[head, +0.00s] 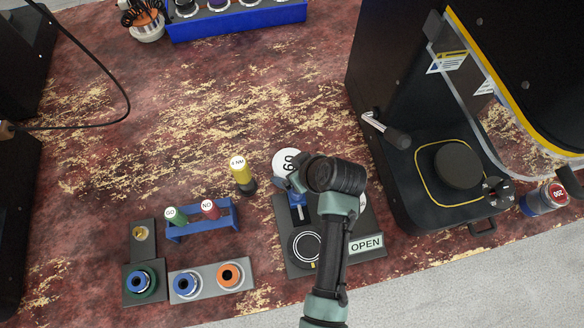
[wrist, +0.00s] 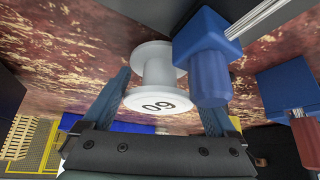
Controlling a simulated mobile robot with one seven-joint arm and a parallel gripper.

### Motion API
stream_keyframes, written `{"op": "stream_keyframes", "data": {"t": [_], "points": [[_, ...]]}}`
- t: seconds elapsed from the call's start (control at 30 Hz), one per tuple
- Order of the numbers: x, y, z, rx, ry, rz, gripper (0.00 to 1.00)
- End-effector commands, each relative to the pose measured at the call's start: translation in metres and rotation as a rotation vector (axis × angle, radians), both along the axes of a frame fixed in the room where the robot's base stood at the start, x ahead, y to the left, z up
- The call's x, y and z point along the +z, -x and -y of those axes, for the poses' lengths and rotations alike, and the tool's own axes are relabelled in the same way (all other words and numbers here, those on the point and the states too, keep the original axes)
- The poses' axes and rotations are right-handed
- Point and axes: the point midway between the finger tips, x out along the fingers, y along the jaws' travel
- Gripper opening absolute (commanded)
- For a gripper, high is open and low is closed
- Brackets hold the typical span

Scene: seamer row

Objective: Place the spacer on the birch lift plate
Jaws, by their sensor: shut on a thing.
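The spacer appears to be the white spool (wrist: 157,75) with a flat round face marked 60 or 09. In the wrist view it sits between the two fingers of my gripper (wrist: 165,95), which is shut on it. In the head view its white top (head: 286,161) shows just beyond my gripper (head: 295,182), above the back edge of a dark board; my wrist hides part of this area. No plate is clearly marked birch. A black round plate (head: 459,164) inside a yellow outline lies on the machine base at right.
The dark board (head: 372,218) has an OPEN label (head: 366,244) and a ringed circle. A blue block with a cylinder (wrist: 208,65) is close beside the spool. A yellow bottle (head: 241,172) and a blue rack (head: 203,226) stand left. A lever (head: 388,130) juts from the machine.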

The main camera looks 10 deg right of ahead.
Motion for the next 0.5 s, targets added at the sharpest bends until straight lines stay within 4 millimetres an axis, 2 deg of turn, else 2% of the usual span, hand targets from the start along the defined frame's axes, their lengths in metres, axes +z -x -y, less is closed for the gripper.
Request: {"op": "stream_keyframes", "data": {"t": [0.37,0.4,0.5], "points": [[-0.0066,-0.0006,-0.0001,0.000,0.001,0.002,0.20],[-0.0055,-0.0003,-0.0001,0.001,0.000,0.001,0.99],[-0.0053,-0.0003,-0.0001,0.000,0.001,0.002,1.00]]}}
